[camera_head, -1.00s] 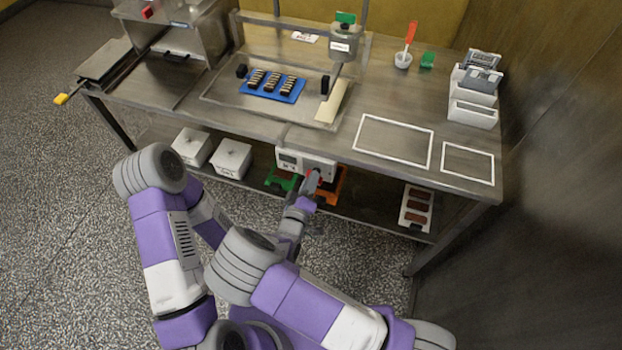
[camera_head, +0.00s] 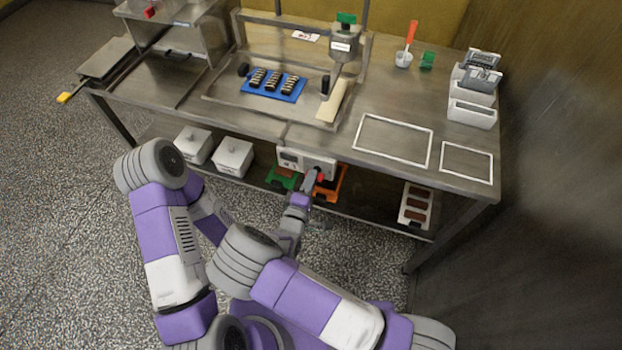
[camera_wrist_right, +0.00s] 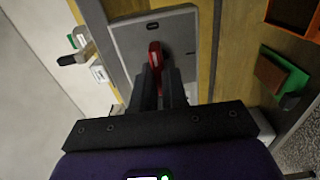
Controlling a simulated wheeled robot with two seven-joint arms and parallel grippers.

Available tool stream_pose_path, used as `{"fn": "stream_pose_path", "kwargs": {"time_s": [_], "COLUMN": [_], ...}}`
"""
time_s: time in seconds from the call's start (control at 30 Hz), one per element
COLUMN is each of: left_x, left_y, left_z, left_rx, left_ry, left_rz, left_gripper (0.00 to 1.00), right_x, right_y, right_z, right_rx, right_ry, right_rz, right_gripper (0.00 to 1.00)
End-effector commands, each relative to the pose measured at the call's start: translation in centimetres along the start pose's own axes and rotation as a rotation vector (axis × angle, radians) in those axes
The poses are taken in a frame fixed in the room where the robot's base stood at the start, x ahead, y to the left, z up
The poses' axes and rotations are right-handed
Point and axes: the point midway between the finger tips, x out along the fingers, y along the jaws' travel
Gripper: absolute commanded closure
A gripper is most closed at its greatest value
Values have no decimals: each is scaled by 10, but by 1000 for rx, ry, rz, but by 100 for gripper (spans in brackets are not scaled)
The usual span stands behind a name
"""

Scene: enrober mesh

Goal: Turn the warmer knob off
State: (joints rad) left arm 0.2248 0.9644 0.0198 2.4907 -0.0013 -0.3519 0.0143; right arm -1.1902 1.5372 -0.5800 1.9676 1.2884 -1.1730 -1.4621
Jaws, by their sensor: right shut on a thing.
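The warmer's white control panel (camera_head: 290,158) sits under the table's front edge, with a small display on its left. Its red knob (camera_head: 320,174) is at the panel's right part, partly covered by my gripper. My right gripper (camera_head: 313,180) reaches up to the panel from the front. In the right wrist view the red knob (camera_wrist_right: 155,54) stands upright on a grey plate (camera_wrist_right: 128,42), at the tips of the two dark fingers. The right gripper (camera_wrist_right: 160,76) is shut on the knob. My left arm shows at the left, but its gripper is not visible.
An orange-red stand (camera_head: 333,186) and a green one (camera_head: 282,178) sit on the lower shelf close to my right gripper. White lidded containers (camera_head: 233,158) stand to their left. The tabletop (camera_head: 390,85) overhangs the panel. A blue tray (camera_head: 273,84) lies on it.

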Motion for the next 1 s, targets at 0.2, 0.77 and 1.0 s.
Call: {"fn": "stream_pose_path", "kwargs": {"time_s": [0.2,0.77,1.0], "left_x": [0,0,-4], "left_y": [0,0,2], "left_z": [0,0,0], "left_rx": [0,0,0], "left_ry": [0,0,0], "left_rz": [0,0,0], "left_gripper": [52,52,52], "right_x": [0,0,0], "right_y": [0,0,13], "right_z": [0,0,-1], "right_rx": [-10,-8,-5], "right_ry": [1,1,0], "right_rz": [2,0,1], "right_gripper": [100,62,62]}}
